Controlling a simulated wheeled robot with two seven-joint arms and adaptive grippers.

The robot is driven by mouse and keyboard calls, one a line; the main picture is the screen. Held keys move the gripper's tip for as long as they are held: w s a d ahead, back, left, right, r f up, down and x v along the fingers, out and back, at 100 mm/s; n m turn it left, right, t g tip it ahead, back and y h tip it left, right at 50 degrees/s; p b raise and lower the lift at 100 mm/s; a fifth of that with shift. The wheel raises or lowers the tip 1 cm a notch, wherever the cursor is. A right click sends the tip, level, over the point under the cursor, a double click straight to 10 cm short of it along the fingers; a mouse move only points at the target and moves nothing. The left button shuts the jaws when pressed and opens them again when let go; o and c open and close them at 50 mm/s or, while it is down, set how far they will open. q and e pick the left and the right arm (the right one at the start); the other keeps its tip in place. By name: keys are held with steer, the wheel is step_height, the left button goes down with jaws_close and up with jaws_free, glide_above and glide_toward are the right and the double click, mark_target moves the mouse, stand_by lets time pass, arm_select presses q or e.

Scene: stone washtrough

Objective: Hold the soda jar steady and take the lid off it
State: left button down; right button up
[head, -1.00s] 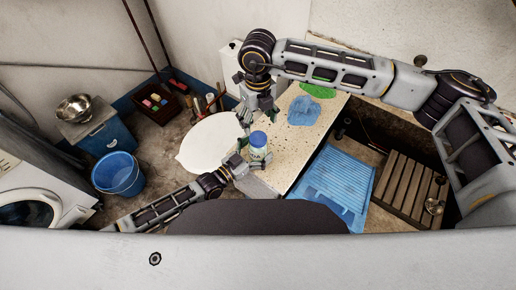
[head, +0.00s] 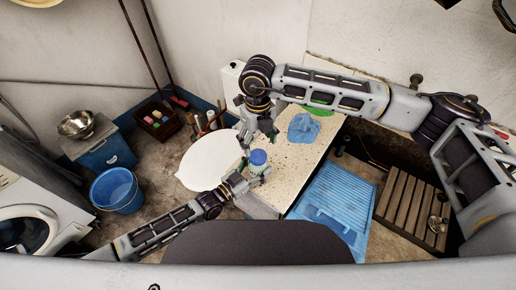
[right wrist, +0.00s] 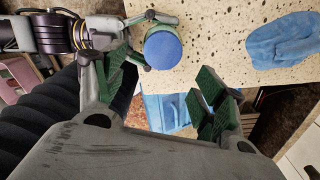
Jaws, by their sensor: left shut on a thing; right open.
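The soda jar (head: 258,169) stands upright at the near left corner of the stone top, with its blue lid (head: 258,157) on it. The lid shows from above in the right wrist view (right wrist: 163,47). My left gripper (head: 252,176) is shut on the jar's body from the left; its fingers also show beside the lid in the right wrist view (right wrist: 152,40). My right gripper (head: 258,139) is open and empty just above and behind the lid, pointing down. In the right wrist view its spread fingers (right wrist: 165,92) lie below the lid, apart from it.
A blue cloth (head: 303,129) and a green item (head: 320,110) lie farther back on the speckled stone top (head: 287,158). A blue washboard (head: 335,198) and a slatted wooden rack (head: 405,208) are to the right. A round white surface (head: 208,160) is left of the jar.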

mark_target(253, 162)
steer(key=shift+s+a+f, duration=0.25)
steer(key=shift+s+f, duration=0.35)
steer(key=shift+f, duration=0.1)
steer(key=shift+s+a+f+g+y, duration=0.15)
steer(key=shift+s+a+g+y, duration=0.2)
steer(key=shift+a, duration=0.2)
steer(key=m, duration=0.1)
steer(key=r+m, duration=0.1)
steer(key=m, duration=0.1)
steer(key=shift+w+a, duration=0.2)
steer(key=shift+w, duration=0.15)
steer(key=m, duration=0.3)
steer(key=shift+w+d+r, duration=0.15)
steer(key=shift+w+r, duration=0.2)
steer(key=shift+r, duration=0.05)
steer(key=m, duration=0.4)
steer(key=shift+w+d+r, duration=0.25)
steer(key=shift+w, duration=0.05)
steer(key=m, duration=0.4)
steer(key=m+t, duration=0.1)
steer(key=m, duration=0.1)
steer(key=shift+w+d+m, duration=0.2)
steer(key=shift+d+m, duration=0.1)
steer(key=shift+d, duration=0.1)
steer(key=m, duration=0.5)
steer(key=shift+d+m, duration=0.2)
steer(key=shift+m, duration=0.2)
